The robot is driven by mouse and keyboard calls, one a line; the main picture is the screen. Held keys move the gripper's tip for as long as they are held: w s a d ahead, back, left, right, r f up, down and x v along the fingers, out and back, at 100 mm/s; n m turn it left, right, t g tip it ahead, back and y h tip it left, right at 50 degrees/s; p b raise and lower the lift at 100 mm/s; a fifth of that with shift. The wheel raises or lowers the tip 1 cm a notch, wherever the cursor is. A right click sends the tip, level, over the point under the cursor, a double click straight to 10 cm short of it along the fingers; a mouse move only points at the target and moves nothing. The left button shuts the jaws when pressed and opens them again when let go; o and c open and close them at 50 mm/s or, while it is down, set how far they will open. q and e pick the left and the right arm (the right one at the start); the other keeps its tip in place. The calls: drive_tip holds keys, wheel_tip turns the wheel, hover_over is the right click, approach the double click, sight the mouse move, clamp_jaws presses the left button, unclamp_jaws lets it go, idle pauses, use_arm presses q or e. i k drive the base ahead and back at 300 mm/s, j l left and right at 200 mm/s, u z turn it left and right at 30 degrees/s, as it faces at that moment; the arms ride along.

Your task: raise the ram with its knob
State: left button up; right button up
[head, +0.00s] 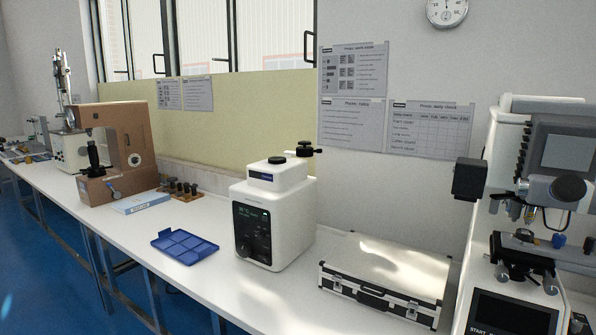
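A white benchtop machine (272,215) stands in the middle of the bench, with a dark front panel that has a small lit display and a round black knob (243,250) at its lower left. On its top are a low white block with a black cap (277,160) and a taller black knob-like part (304,149) at the back right. I cannot tell which of these is the ram's knob, and no ram shows clearly. Neither of my grippers is in view.
A blue compartment tray (184,246) lies left of the white machine, and a silver case (388,274) lies right of it. A brown tester (128,150) stands further left. A large white tester (530,190) stands at the right. Bare bench shows in front of the tray.

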sight(243, 251)
drive_tip(key=u, duration=1.9)
drive_tip(key=i, duration=4.9)
drive_tip(key=z, duration=1)
